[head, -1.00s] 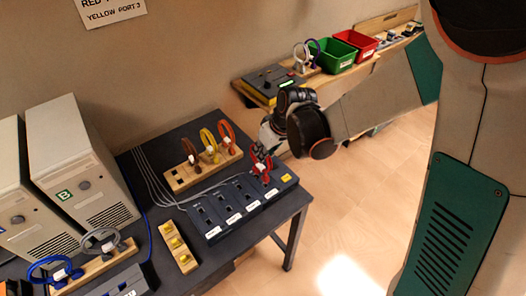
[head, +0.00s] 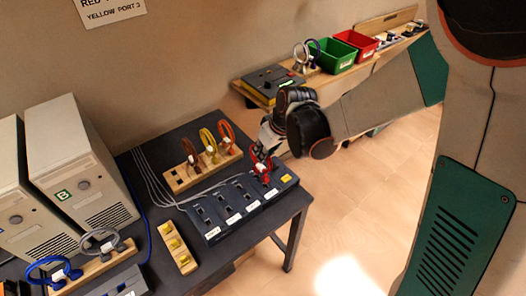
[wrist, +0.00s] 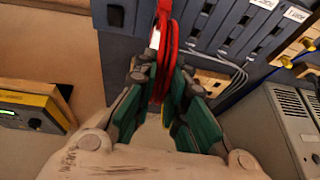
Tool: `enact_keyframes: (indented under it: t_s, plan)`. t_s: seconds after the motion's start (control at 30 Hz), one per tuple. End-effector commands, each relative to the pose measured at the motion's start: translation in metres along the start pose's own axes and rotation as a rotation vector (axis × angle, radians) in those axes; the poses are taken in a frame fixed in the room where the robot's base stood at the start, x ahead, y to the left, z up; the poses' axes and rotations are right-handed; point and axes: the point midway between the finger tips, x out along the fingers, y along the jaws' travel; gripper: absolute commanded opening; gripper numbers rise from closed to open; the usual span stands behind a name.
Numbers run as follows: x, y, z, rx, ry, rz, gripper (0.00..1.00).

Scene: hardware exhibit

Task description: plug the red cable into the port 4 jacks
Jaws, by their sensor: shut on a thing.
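The red cable (head: 261,165) is a loop with a white plug, held at the right end of the dark port box (head: 204,229). My gripper (head: 262,153) is shut on the loop from above. In the wrist view the red cable (wrist: 166,58) runs between the two fingers of my gripper (wrist: 163,75). The plug end is at or just over the port 4 section, the rightmost with a white label (head: 271,194). The cable and fingers hide the port 4 jacks, and I cannot tell whether the plug is seated.
A wooden rack (head: 178,182) with brown, yellow and orange cables stands just behind the box. A wooden block with yellow pieces (head: 187,264) lies at the front left. Grey wires (head: 150,181) run behind the box. Computer towers (head: 75,165) stand at left.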

Motion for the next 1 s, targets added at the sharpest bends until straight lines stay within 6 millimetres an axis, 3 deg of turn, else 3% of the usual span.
enact_keyframes:
  t_s: [1.0]
  plan:
    - [0.0075,0.0004,0.0033,0.000,0.000,0.003,0.00]
